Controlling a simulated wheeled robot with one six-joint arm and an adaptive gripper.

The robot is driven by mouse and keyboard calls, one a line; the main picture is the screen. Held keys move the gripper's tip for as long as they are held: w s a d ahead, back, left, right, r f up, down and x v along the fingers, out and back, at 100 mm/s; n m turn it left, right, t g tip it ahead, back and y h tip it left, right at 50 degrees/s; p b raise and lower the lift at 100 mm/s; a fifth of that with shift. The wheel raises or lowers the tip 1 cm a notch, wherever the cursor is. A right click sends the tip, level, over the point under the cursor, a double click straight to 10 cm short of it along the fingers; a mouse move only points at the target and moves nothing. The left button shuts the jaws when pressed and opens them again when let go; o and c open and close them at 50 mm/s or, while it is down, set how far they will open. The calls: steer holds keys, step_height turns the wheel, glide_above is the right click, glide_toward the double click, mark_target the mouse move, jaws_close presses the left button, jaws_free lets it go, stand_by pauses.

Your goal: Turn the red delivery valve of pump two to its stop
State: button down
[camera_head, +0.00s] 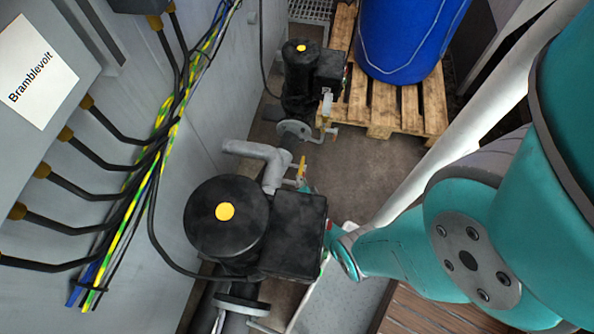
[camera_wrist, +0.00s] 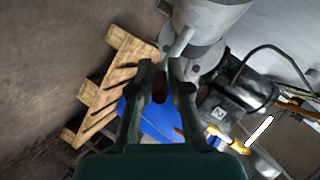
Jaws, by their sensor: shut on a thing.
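In the wrist view my gripper (camera_wrist: 160,72) has its two dark fingers close together. A dark red piece (camera_wrist: 160,88) shows between them, and I take it to be the red valve handle. A grey rod and a round grey flange (camera_wrist: 207,55) are just beyond the fingertips. In the head view the near black pump (camera_head: 225,215), with a yellow cap and a terminal box, hides my gripper and the red valve. A second black pump (camera_head: 300,75) stands farther back.
A blue drum (camera_head: 405,35) stands on a wooden pallet (camera_head: 435,115) at the back. A grey cabinet with black cables and a cable bundle (camera_head: 165,150) lines the left. A white pipe (camera_head: 470,115) runs along the right. Brown floor (camera_head: 350,165) is open between pumps and pipe.

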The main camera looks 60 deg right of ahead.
steer(key=shift+s, duration=0.2)
stand_by(0.4)
steer(key=c, duration=1.1)
jaws_free()
steer(key=shift+f+v, duration=0.2)
steer(key=shift+v, duration=5.8)
steer(key=shift+c, duration=0.3)
